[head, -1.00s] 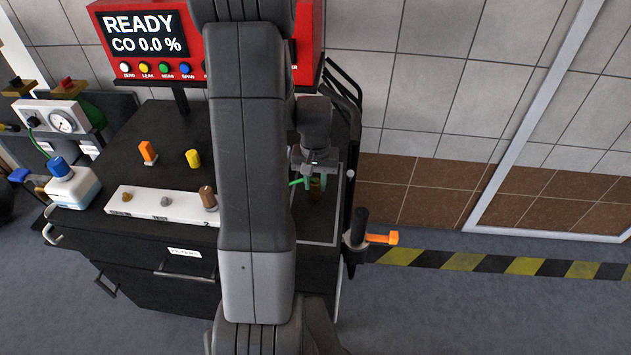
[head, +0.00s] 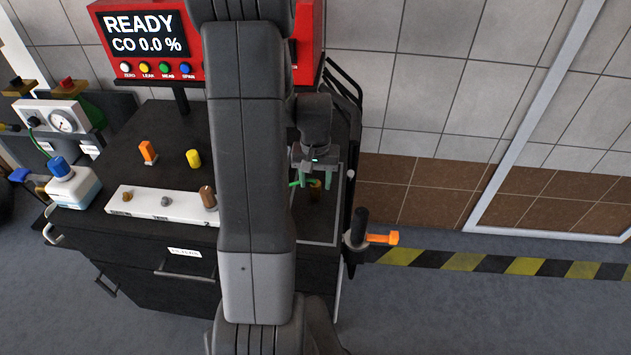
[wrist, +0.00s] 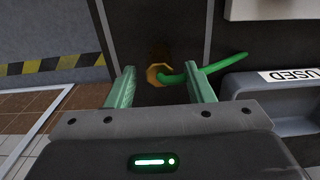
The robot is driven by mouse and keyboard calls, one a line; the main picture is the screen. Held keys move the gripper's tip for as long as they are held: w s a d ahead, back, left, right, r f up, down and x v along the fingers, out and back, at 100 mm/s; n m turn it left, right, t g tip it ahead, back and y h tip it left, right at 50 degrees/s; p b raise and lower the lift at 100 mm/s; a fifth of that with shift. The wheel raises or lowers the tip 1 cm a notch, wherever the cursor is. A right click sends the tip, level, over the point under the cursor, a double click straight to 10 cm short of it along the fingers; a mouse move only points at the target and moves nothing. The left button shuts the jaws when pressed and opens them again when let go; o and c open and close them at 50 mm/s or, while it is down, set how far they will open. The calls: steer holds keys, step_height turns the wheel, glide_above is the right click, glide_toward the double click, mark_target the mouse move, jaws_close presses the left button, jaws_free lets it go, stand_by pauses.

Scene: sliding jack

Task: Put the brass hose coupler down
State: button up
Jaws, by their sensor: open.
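The brass hose coupler (head: 315,190) is on the dark surface at the right end of the black cabinet top, beneath my gripper (head: 314,180) in the head view. In the wrist view the coupler (wrist: 155,74) is a brass hexagonal ring with a green hose running from it to the right. My gripper (wrist: 161,76) is open, its two green fingers standing apart on either side of the coupler, with a gap on each side. My arm hides part of the cabinet top.
A white block (head: 160,203) with several small fittings lies left of my arm. Orange (head: 147,153) and yellow (head: 193,158) pieces stand behind it. A red READY display (head: 150,45) stands at the back. A tray labelled USED (wrist: 285,100) shows right in the wrist view.

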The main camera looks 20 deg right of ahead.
mark_target(315, 183)
step_height(315, 183, up, 11)
stand_by(0.3)
steer(key=shift+f, duration=0.1)
step_height(315, 183, down, 13)
steer(key=shift+r+b, duration=0.2)
steer(key=shift+b, duration=0.15)
step_height(315, 183, up, 3)
steer(key=shift+f+p, duration=0.15)
steer(key=shift+p, duration=0.15)
steer(key=shift+r, duration=0.4)
